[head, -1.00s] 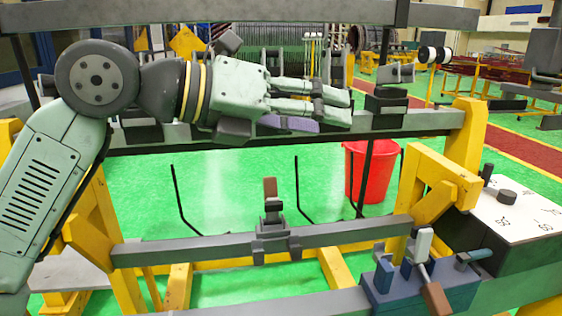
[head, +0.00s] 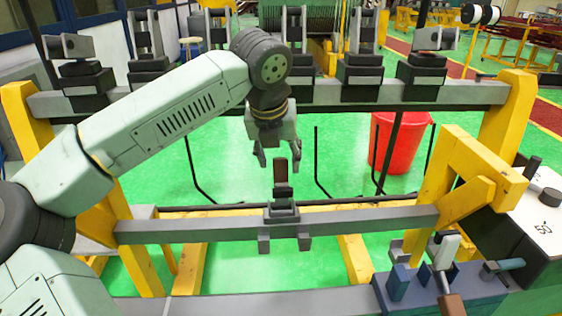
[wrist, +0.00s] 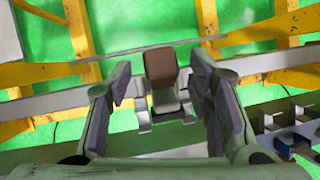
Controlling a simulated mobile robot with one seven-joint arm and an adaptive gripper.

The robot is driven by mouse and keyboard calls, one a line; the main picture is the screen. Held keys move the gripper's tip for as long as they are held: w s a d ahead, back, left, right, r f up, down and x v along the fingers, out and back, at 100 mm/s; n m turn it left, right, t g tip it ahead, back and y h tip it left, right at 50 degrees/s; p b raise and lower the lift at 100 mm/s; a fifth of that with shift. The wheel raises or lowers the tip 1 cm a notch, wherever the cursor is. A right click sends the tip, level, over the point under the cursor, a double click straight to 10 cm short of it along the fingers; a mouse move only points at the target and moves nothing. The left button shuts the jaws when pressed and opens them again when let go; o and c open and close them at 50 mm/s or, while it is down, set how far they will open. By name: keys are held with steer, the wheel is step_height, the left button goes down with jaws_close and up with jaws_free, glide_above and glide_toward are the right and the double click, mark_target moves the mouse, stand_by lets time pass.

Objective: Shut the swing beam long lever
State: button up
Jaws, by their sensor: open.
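The lever (head: 283,172) stands upright at the middle of the grey beam (head: 370,220), on a dark clamp-like mount. In the wrist view its brown grip (wrist: 161,67) shows between my fingers, with grey metal of the mount below it. My gripper (head: 274,156) points down just above and behind the lever in the head view. Its fingers are spread and hold nothing. In the wrist view my gripper (wrist: 163,88) has a finger on each side of the lever, with a gap on both sides. I cannot tell whether the fingertips reach down beside the grip.
A second lever with a brown handle (head: 450,303) sits on a blue block (head: 400,292) at the lower right. Yellow frame posts (head: 437,190) flank the beam. A rear rail (head: 350,96) carries several dark blocks. A red bucket (head: 398,145) stands behind.

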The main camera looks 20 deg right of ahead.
steer(key=shift+p+x, duration=0.3)
steer(key=shift+x, duration=1.45)
steer(key=shift+c, duration=0.6)
jaws_close()
